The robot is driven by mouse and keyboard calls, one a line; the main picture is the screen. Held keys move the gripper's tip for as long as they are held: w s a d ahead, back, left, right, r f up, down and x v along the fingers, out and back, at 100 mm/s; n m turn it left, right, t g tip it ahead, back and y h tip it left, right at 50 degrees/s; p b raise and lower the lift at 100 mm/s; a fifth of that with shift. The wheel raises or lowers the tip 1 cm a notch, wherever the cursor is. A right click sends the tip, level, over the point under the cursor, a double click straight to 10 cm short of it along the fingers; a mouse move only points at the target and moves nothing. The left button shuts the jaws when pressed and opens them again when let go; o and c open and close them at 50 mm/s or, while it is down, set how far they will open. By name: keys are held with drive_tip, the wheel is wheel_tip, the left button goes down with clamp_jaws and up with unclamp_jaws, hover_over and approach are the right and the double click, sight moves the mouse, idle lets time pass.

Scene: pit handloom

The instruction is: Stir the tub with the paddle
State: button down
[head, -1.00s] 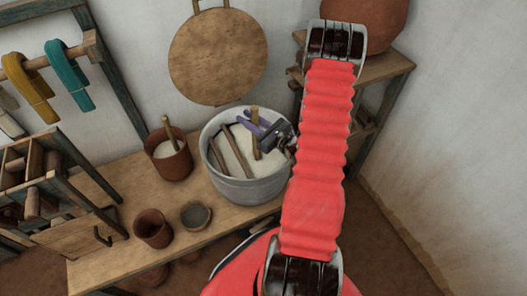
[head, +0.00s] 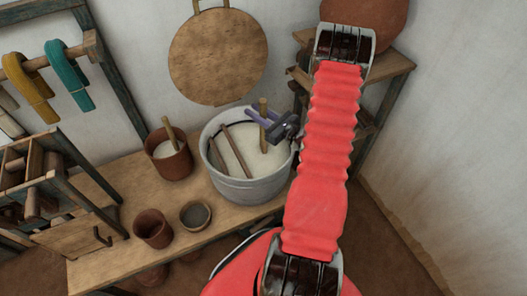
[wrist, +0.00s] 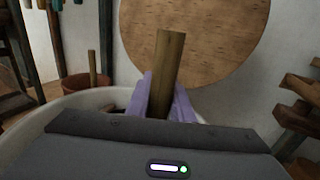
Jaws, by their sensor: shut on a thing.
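The grey metal tub (head: 245,188) stands on the wooden bench, with pale white contents (head: 250,150). My gripper (head: 262,118) is over the tub's far right part, its purple fingers shut on the wooden paddle (head: 263,104). The paddle stands nearly upright, its lower part inside the tub; its lower end is hard to make out. In the wrist view the paddle (wrist: 170,65) rises between the two purple fingers (wrist: 163,100), and the tub's pale rim (wrist: 85,101) shows behind my gripper. A brown stick (head: 237,150) lies slanted in the tub.
A clay pot (head: 171,162) with a stick in it stands left of the tub. A clay cup (head: 153,229) and small bowl (head: 195,215) stand in front. A round wooden board (head: 218,55) hangs behind. A shelf (head: 388,68) stands right.

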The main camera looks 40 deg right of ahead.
drive_tip(key=shift+s+a, duration=0.15)
drive_tip(key=shift+s, duration=0.35)
drive_tip(key=shift+r, duration=0.15)
wheel_tip(320, 180, up, 21)
idle(1.7)
drive_tip(key=shift+s, duration=0.1)
idle(1.2)
